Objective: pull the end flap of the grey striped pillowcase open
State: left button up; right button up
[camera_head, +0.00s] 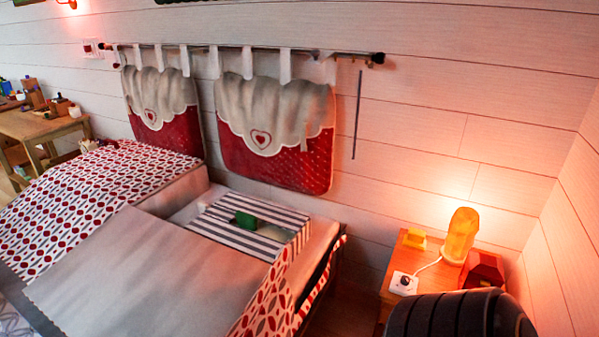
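The striped pillowcase (222,229), dark grey and white, lies flat at the head of the bed, below the hanging red cushions. A small green object (246,220) rests on it near its middle. The right end of the pillowcase has a pale yellowish edge (299,239); whether a flap there is open or closed is too small to tell. Neither of my grippers shows in the head view, and nothing of mine touches the pillowcase.
The bed has a grey blanket (130,270) and a red-patterned cover (80,205). A wooden nightstand (398,263) with a glowing lamp (461,235), a corded white switch box (404,283) and a dark red box (484,270) stands right of the bed. A black ribbed part fills the bottom right.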

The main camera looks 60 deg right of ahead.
aim_at(298, 243)
jog(key=j+z, duration=0.15)
jog(key=z, duration=1.6)
jog(key=l+u, duration=0.15)
jog(key=u, duration=0.8)
jog(key=i+l+u, duration=0.1)
jog(key=l+u, duration=0.3)
jog(key=i+l+u, duration=0.1)
jog(key=l+u, duration=0.3)
jog(key=k+l+u, duration=0.1)
jog(key=l+u, duration=0.2)
jog(key=l, duration=0.6)
